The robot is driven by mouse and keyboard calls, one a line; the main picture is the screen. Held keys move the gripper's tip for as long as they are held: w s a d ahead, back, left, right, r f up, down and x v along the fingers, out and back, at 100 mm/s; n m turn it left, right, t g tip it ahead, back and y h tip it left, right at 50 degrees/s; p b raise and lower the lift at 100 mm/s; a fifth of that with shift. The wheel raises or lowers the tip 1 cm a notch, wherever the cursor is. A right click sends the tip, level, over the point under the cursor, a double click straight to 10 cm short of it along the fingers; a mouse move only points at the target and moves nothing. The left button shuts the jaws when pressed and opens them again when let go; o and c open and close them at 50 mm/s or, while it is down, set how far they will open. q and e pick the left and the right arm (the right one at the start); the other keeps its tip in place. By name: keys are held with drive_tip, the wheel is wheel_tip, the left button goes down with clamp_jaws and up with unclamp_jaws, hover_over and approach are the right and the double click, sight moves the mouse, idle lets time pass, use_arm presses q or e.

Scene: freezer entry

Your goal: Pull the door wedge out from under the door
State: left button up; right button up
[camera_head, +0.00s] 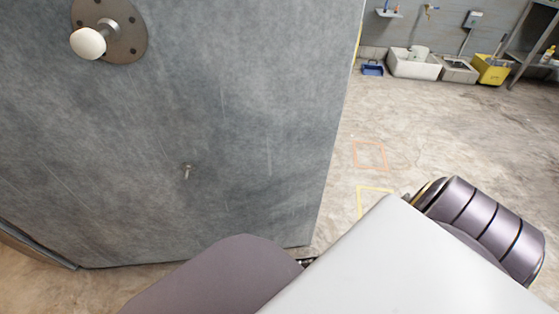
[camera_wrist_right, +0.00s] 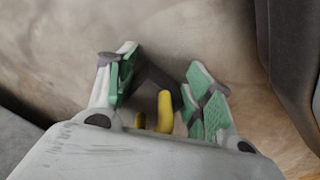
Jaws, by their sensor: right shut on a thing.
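The door (camera_head: 230,120) is a large grey-blue slab filling the left half of the head view, with a white knob on a round plate. In the right wrist view my right gripper (camera_wrist_right: 162,62) has green-padded fingers on both sides of a dark piece with a yellow part (camera_wrist_right: 165,112), which I take as the door wedge. The gripper is shut on it, close to the floor. Whether the wedge touches the door cannot be told. In the head view my right arm hides the wedge and most of the gripper. My left gripper is not in view.
The concrete floor (camera_head: 450,125) right of the door is open, with orange and yellow marked outlines. White sinks (camera_head: 413,68), a yellow bucket (camera_head: 492,70), a blue tray (camera_head: 372,69) and a metal shelf stand along the far wall.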

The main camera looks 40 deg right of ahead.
drive_tip(key=shift+s+a, duration=0.25)
drive_tip(key=shift+s, duration=0.35)
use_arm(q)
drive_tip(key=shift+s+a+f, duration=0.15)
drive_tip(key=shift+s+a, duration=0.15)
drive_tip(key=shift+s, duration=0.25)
use_arm(e)
drive_tip(key=shift+s+f, duration=0.1)
drive_tip(key=o, duration=1.2)
drive_tip(key=shift+w, duration=0.25)
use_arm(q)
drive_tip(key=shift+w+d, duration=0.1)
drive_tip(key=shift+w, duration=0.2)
use_arm(e)
drive_tip(key=shift+r, duration=0.25)
